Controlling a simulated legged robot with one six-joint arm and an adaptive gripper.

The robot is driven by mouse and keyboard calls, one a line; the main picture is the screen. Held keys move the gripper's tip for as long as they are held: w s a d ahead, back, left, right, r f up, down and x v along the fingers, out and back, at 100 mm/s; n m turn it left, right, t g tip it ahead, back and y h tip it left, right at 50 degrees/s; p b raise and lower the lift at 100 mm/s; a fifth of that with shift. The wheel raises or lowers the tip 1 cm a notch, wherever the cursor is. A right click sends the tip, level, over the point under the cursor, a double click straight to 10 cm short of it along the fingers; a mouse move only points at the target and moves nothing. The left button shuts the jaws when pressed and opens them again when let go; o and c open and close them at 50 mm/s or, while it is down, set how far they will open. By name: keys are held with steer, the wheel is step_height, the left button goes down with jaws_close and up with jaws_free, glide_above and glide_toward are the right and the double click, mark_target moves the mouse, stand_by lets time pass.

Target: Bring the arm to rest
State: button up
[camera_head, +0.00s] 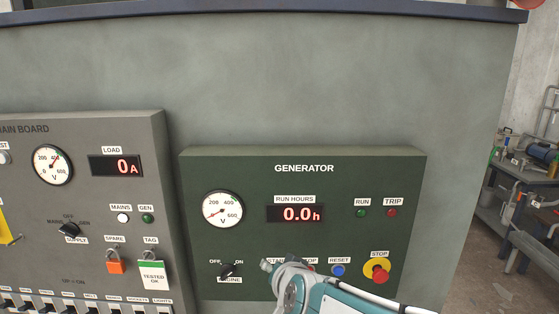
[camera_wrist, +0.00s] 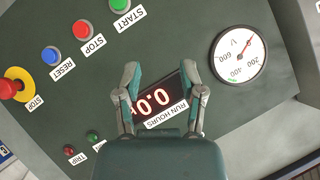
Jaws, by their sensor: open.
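My gripper (camera_wrist: 162,72) is open and empty in the wrist view, its two fingers apart in front of the green generator panel. The run-hours display (camera_wrist: 158,102) lies behind and between the fingers; that view is turned over. In the head view my arm (camera_head: 345,299) reaches in from the bottom right, across the lower part of the generator panel (camera_head: 300,182). It partly covers the start and stop buttons and their labels. The run-hours display (camera_head: 295,213) reads 0.0 h. I see no contact between the fingers and the panel, though the gap is hard to judge.
The generator panel carries a selector knob (camera_head: 229,270), a blue reset button (camera_head: 338,270) and a red emergency stop (camera_head: 376,270). The grey main board (camera_head: 95,185) stands to the left with switches and a padlock. A cluttered workbench (camera_head: 525,175) is at the right.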

steer(key=s+d+f+n+g+h, duration=0.1)
steer(key=s+d+g+h, duration=0.1)
steer(key=s+d, duration=0.6)
steer(key=s+d+f+n+g+h, duration=0.1)
steer(key=s+d+g, duration=0.3)
steer(key=s+d, duration=0.4)
steer(key=s+n+h, duration=0.1)
steer(key=s, duration=0.4)
steer(key=shift+s, duration=0.25)
steer(key=shift+f, duration=0.1)
